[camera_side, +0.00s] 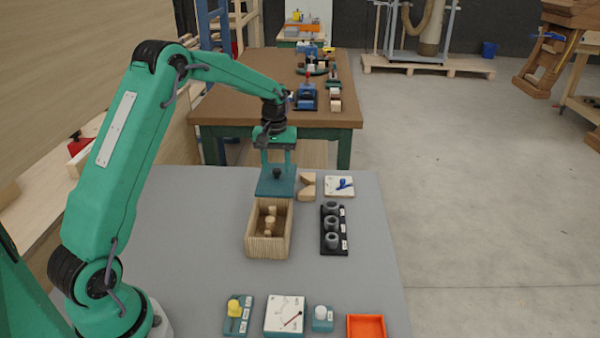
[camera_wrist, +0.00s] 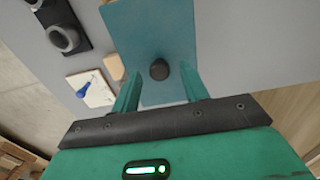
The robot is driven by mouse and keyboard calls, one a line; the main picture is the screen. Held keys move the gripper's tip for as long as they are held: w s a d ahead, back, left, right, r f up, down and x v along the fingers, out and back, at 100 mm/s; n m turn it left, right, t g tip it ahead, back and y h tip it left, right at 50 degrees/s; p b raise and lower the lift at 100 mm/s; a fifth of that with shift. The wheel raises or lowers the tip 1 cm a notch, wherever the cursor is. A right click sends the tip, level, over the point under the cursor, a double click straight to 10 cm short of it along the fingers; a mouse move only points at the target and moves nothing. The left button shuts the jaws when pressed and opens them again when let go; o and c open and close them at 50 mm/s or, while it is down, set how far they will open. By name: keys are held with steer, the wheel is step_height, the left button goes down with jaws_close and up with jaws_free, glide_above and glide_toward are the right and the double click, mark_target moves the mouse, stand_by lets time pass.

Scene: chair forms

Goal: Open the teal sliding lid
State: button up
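The teal lid (camera_side: 277,184) lies at the far end of the wooden box (camera_side: 268,248), slid back so most of the box top is uncovered. Wooden pieces (camera_side: 270,221) show inside. The lid has a dark round knob (camera_side: 277,173), also seen in the wrist view (camera_wrist: 159,70). The lid fills the upper middle of the wrist view (camera_wrist: 155,30). My gripper (camera_side: 277,164) is above the lid with its two fingers apart, one on each side of the knob. In the wrist view my gripper (camera_wrist: 162,80) shows gaps between both fingers and the knob.
Right of the box are wooden blocks (camera_side: 306,186), a white tile with a blue item (camera_side: 340,186) and a black rack with grey rings (camera_side: 332,230). At the front are a yellow-knobbed unit (camera_side: 237,312), a dial panel (camera_side: 286,316), a white-knobbed unit (camera_side: 321,320) and an orange tray (camera_side: 366,327).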

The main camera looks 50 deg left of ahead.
mark_target(277, 170)
stand_by(0.3)
steer(key=shift+r, duration=3.85)
steer(key=s+d+r+m+t, duration=0.3)
steer(key=s+d+r+m, duration=0.2)
steer(key=s+d+r, duration=0.75)
steer(key=s+d+f+m+t, duration=0.1)
steer(key=s+d+f+m, duration=0.1)
steer(key=s, duration=0.6)
steer(key=s+d+f+m+t, duration=0.1)
steer(key=s+d+f+m, duration=0.1)
steer(key=s, duration=0.6)
steer(key=shift+d+f+t, duration=0.3)
steer(key=shift+d+f, duration=0.1)
steer(key=shift+f, duration=0.05)
